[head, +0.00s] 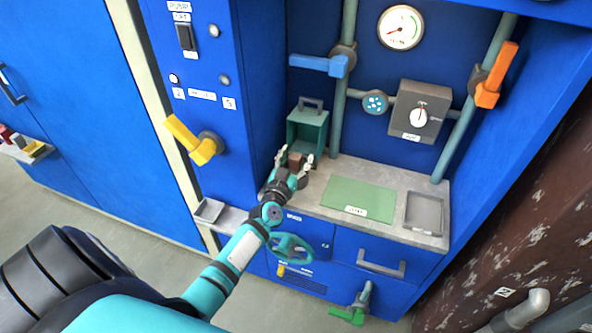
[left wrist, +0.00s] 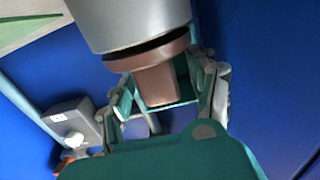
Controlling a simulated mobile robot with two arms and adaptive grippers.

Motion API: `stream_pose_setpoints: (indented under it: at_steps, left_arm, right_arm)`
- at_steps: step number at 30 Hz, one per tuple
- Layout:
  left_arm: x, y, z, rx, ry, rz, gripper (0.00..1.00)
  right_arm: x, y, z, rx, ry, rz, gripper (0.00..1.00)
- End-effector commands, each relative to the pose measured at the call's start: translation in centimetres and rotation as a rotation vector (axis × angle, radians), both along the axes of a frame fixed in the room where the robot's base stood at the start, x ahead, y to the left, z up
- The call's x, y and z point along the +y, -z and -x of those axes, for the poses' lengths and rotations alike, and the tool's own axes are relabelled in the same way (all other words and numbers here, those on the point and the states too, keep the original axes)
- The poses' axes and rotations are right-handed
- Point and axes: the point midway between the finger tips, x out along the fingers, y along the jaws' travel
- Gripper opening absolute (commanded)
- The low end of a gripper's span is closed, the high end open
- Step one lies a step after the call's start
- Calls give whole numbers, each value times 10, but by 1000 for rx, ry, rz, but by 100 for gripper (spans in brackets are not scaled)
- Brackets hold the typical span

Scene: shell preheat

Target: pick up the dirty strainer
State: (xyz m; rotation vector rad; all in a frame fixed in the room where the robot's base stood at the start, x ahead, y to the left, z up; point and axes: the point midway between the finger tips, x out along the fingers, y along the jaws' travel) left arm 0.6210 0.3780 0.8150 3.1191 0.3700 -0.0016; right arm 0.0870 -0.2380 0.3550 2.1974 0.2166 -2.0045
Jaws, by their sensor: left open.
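A brown block-like piece (head: 296,159), which I take to be the dirty strainer, is at the left end of the grey counter, just in front of a teal open box with a handle (head: 307,130). My left gripper (head: 294,161) is open, with its fingers on either side of the brown piece. In the left wrist view the brown piece (left wrist: 158,88) shows between the spread fingers, below a grey cylinder (left wrist: 130,22) that fills the top. I cannot tell whether the fingers touch it. My right gripper is out of view.
A green mat (head: 357,196) and a shallow grey tray (head: 424,213) lie to the right on the counter (head: 385,175). A blue valve handle (head: 320,65) is above the box. A yellow handle (head: 190,140) sticks out at left.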

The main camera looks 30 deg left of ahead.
Motion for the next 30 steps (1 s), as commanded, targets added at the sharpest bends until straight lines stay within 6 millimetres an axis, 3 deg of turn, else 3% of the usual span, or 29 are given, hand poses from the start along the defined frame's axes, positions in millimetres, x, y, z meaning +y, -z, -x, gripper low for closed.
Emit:
stream_pose_setpoints:
  at_steps: [3, 17, 25, 30]
  left_arm:
    - [0, 0, 0, 0, 0, 0, 60]
    - [0, 0, 1, 0, 0, 0, 0]
    - [0, -4, 0, -2, 0, 1, 0]
    - [-1, -31, 0, -5, -1, 3, 0]
  right_arm:
    - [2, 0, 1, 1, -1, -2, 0]
    - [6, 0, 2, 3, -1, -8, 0]
    - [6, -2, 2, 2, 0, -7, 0]
    - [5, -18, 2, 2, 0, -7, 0]
